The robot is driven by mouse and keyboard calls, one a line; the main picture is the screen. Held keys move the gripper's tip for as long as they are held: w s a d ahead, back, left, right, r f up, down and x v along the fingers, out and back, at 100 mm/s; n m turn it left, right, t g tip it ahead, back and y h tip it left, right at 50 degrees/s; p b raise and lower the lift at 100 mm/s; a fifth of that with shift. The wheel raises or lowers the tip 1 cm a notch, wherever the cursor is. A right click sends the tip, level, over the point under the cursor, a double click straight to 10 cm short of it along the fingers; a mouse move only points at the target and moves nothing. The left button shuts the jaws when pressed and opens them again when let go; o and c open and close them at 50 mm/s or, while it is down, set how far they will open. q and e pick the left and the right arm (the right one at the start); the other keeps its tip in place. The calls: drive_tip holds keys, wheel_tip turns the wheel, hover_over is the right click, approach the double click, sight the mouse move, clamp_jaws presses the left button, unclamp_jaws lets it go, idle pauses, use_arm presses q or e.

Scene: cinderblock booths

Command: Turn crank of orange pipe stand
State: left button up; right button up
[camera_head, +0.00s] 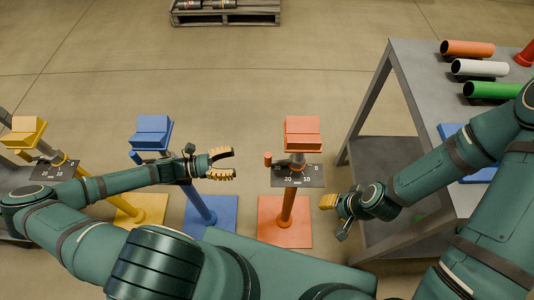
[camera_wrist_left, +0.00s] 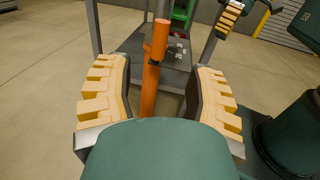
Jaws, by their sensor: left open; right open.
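The orange pipe stand (camera_head: 287,207) stands upright on an orange base plate, with an orange block on top and a dark dial plate (camera_head: 310,178). Its crank (camera_head: 268,159) shows as a small upright orange handle left of the post. My left gripper (camera_head: 233,164) is open and empty, left of the stand and apart from it, pointing right. In the left wrist view the orange post (camera_wrist_left: 151,85) appears between and beyond the open fingers (camera_wrist_left: 160,100). My right gripper (camera_head: 327,201) is right of the stand, pointing left, its fingers seen nearly edge-on.
A blue stand (camera_head: 152,131) and a yellow stand (camera_head: 25,130) stand to the left. A grey table (camera_head: 420,85) on the right carries orange (camera_head: 467,48), white (camera_head: 479,68) and green (camera_head: 492,90) pipes. A pallet (camera_head: 225,17) lies at the back. Floor behind the stands is clear.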

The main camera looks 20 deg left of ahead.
sight(268, 159)
use_arm(q)
drive_tip(key=b+x, duration=0.1)
drive_tip(key=x, duration=1)
drive_tip(key=shift+w+d+b, duration=0.1)
drive_tip(key=shift+d+b, duration=0.2)
clamp_jaws()
